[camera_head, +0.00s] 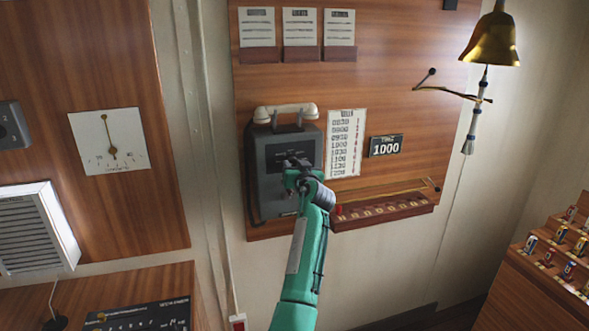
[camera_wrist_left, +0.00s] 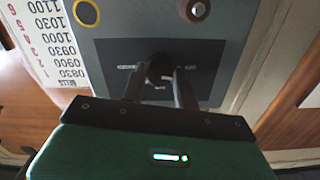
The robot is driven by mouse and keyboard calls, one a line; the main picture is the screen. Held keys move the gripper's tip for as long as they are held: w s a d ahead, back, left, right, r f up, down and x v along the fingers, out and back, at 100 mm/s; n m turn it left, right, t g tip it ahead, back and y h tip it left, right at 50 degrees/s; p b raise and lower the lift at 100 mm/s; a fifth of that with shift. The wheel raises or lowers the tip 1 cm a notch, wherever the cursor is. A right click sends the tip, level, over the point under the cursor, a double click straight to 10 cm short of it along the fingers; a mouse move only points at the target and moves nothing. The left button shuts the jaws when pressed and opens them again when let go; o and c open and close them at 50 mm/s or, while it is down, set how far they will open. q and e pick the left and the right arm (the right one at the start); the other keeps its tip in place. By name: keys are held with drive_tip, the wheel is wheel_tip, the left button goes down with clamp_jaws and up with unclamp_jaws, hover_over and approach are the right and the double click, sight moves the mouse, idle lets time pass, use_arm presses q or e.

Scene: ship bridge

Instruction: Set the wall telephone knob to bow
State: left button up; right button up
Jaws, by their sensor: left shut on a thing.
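The wall telephone (camera_head: 257,172) is a grey box on the wooden wall panel, with a pale handset (camera_head: 285,111) across its top. My left gripper (camera_head: 297,168) reaches up to the dark plate on the telephone's front and covers the middle of it. In the left wrist view, the gripper (camera_wrist_left: 160,85) is shut on the dark round knob (camera_wrist_left: 158,70), with a finger on either side. Small pale labels flank the knob on the dark plate (camera_wrist_left: 205,55); I cannot read them. The knob's pointing direction is hidden. My right gripper is not in view.
A bell timetable (camera_head: 346,143) and a "1000" sign (camera_head: 386,146) are right of the telephone. A wooden rack (camera_head: 384,211) sits below them. A brass bell (camera_head: 492,40) hangs at upper right. A dial panel (camera_head: 110,141) and a white louvred box (camera_head: 36,229) are at left.

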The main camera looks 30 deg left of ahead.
use_arm(q)
drive_tip(key=m, duration=0.3)
drive_tip(key=shift+m, duration=0.4)
drive_tip(key=m, duration=0.3)
drive_tip(key=shift+r+m, duration=0.2)
drive_tip(key=shift+m, duration=0.1)
drive_tip(key=m+p, duration=0.1)
drive_tip(key=m, duration=0.3)
drive_tip(key=shift+p, duration=0.4)
drive_tip(key=m+p, duration=0.1)
drive_tip(key=m, duration=0.2)
drive_tip(key=shift+m+p, duration=0.45)
drive_tip(key=shift+m, duration=0.25)
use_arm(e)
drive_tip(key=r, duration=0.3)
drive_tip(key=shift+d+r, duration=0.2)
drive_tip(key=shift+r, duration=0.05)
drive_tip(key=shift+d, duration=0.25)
use_arm(q)
drive_tip(key=o, duration=1)
drive_tip(key=shift+w+f, duration=0.1)
